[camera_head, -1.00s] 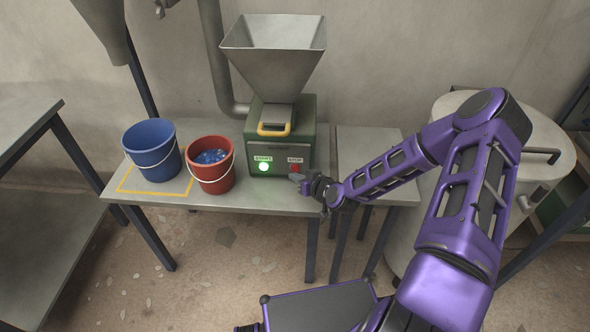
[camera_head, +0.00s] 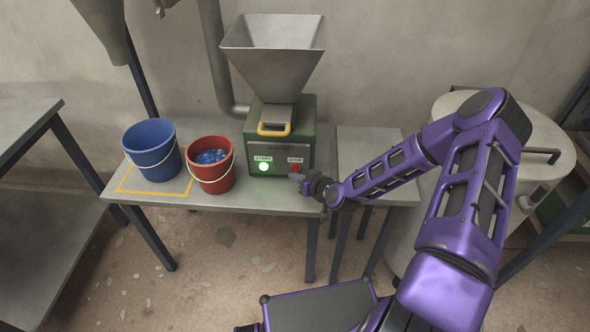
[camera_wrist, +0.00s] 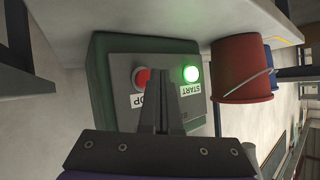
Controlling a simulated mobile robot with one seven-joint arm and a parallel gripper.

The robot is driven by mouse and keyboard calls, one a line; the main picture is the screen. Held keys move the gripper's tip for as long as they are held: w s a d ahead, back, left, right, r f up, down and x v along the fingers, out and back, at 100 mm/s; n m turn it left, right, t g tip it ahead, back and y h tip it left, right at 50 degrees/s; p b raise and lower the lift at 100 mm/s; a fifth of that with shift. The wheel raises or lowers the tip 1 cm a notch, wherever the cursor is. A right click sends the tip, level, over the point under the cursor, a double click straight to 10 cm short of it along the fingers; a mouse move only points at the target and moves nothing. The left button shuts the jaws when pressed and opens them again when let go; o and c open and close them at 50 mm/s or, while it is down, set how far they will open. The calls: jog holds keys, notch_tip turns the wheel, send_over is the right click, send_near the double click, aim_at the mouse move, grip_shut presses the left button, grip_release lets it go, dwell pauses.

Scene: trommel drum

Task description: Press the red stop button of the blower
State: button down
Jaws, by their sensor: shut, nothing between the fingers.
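The blower (camera_head: 307,130) is a green box with a grey hopper on top, standing on the table. Its red stop button (camera_head: 295,168) is on the right of the front panel, under a STOP label. In the wrist view the red stop button (camera_wrist: 142,78) shows just left of my fingertips, partly covered by them. The green start button (camera_head: 264,167) beside it is lit. My gripper (camera_head: 297,177) is shut and empty, its tips close in front of the panel at the stop button. I cannot tell whether the tips touch the button.
A red bucket (camera_head: 222,183) with blue contents stands left of the blower. A blue bucket (camera_head: 150,157) stands farther left on a yellow-outlined square (camera_head: 128,186). The table (camera_head: 255,201) is bare in front of the blower. A large round drum (camera_head: 545,125) stands at right.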

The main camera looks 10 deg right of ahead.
jog(key=shift+w+d+b, duration=0.15)
jog(key=shift+w+b, duration=0.15)
jog(key=shift+w, duration=0.1)
jog(key=shift+w+d, duration=0.1)
jog(key=shift+w, duration=0.35)
dwell(1.0)
jog(key=shift+s, duration=0.15)
jog(key=shift+s+a, duration=0.2)
jog(key=shift+s, duration=0.5)
jog(key=shift+s+a, duration=0.2)
jog(key=shift+s, duration=0.6)
jog(key=shift+s+a, duration=0.25)
jog(key=shift+s, duration=0.6)
jog(key=shift+s+a, duration=0.2)
jog(key=shift+s, duration=0.6)
